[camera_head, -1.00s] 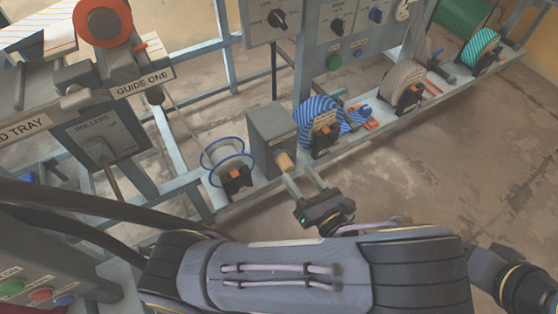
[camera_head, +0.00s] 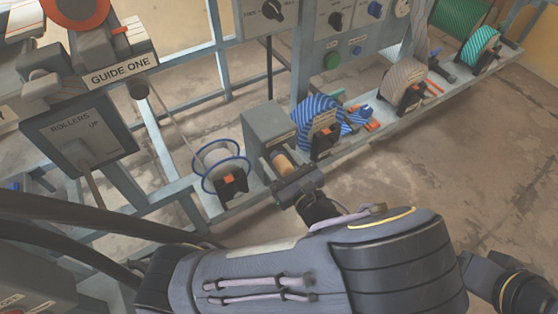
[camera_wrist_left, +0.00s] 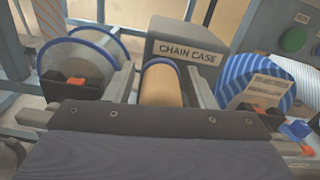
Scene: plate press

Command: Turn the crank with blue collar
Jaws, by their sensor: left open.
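The crank's tan wooden handle (camera_head: 283,163) sticks out in front of the grey chain case (camera_head: 270,128). In the left wrist view the handle (camera_wrist_left: 159,87) points toward the camera, with a blue collar (camera_wrist_left: 160,63) around its far end. My left gripper (camera_head: 283,166) is open at the handle. In the left wrist view its two fingers (camera_wrist_left: 160,84) stand on either side of the handle, with a visible gap on each side. The crank arm behind the collar is hidden. My right gripper is not in view.
A clear spool with blue rims (camera_head: 221,167) stands left of the chain case. A blue-striped roll (camera_head: 319,120) stands close on its right. More rolls line the rail (camera_head: 385,125) farther right. Above are a control panel (camera_head: 352,22) and the rollers lever box (camera_head: 80,140).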

